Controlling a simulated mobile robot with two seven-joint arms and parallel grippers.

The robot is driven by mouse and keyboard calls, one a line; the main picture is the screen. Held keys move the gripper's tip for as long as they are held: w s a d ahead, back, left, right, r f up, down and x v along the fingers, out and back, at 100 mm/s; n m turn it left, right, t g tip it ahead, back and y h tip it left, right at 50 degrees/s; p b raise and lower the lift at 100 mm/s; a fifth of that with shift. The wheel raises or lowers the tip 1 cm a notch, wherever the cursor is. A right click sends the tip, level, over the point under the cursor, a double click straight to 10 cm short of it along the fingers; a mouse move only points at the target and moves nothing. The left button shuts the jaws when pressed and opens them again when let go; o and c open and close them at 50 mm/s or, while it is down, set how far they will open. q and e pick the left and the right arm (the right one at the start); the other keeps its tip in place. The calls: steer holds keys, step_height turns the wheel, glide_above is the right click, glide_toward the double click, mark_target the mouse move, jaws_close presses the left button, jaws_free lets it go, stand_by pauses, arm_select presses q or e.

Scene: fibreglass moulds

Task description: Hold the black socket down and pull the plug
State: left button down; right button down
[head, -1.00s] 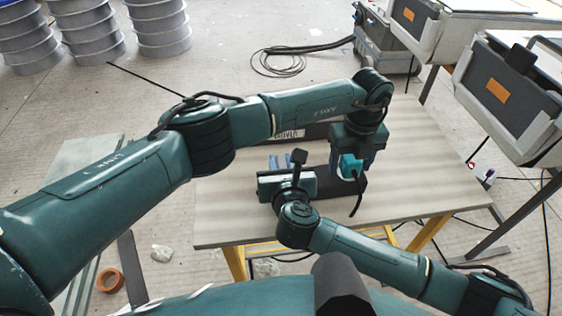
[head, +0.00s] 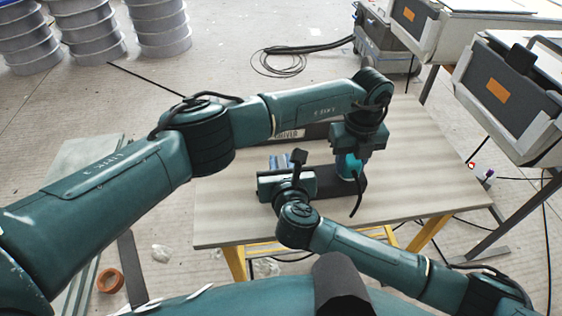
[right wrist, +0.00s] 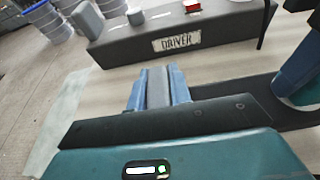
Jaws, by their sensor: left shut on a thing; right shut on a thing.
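The black socket (head: 331,184) lies flat on the table as a dark base; it also shows in the right wrist view (right wrist: 283,113). My right gripper (right wrist: 155,88) is low at its left end, blue fingers shut on a greyish part that I take to be the socket's; the hand hides much of it. My left gripper (head: 352,160) points down over the socket's right part, shut on the teal plug (head: 346,166). A black cable hangs from the plug. The fingers partly hide the plug, and I cannot tell whether it is still seated in the socket.
A dark box labelled DRIVER (right wrist: 176,44) stands behind the socket. The wooden table (head: 425,150) is bare to the right and along its front edge. Grey machines (head: 515,85) stand beyond its right side.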

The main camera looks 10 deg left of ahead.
mark_target(352, 157)
arm_select(q)
steer(key=shift+r, duration=3.05)
steer(key=shift+r, duration=0.1)
steer(key=shift+r, duration=2.4)
arm_select(e)
steer(key=c, duration=1.2)
jaws_free()
